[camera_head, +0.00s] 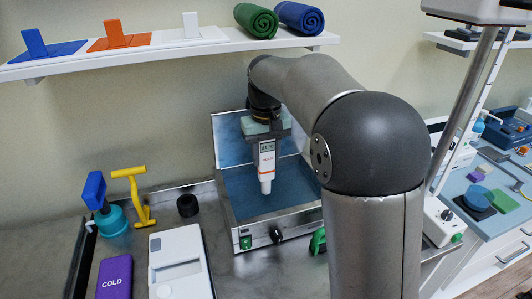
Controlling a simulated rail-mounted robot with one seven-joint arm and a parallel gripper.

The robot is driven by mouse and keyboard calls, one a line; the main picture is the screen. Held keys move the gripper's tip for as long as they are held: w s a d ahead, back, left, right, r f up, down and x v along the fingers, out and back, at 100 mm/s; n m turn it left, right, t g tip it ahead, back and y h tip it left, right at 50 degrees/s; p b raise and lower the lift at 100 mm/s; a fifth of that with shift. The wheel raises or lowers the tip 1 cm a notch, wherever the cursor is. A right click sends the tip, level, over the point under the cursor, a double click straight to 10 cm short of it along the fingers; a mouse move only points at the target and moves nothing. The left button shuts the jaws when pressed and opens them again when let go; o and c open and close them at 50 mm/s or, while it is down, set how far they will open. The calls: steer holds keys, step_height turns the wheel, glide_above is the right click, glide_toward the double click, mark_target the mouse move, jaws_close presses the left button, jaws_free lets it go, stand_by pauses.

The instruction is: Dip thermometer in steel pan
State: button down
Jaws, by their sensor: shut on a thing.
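The thermometer (267,168) is a white, upright stick with a small display near its top and an orange band near its lower end. My gripper (265,135) is shut on its upper part and holds it pointing down. The steel pan (233,222) is an open, box-like steel bath with a blue inside and a raised lid behind. The thermometer's tip appears over or inside the pan's opening; I cannot tell its exact depth. My arm hides the pan's right side.
A white box (180,262), a purple COLD pack (115,277), a yellow handle (134,195), a blue-topped teal item (110,218) and a black cup (187,205) stand left of the pan. A shelf (160,48) with rolled towels runs above. A blue-topped trolley (487,205) is at right.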

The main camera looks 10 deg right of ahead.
mark_target(266, 178)
steer(key=shift+f+b, duration=2.35)
steer(key=shift+f, duration=1.75)
steer(key=shift+r, duration=0.1)
stand_by(0.3)
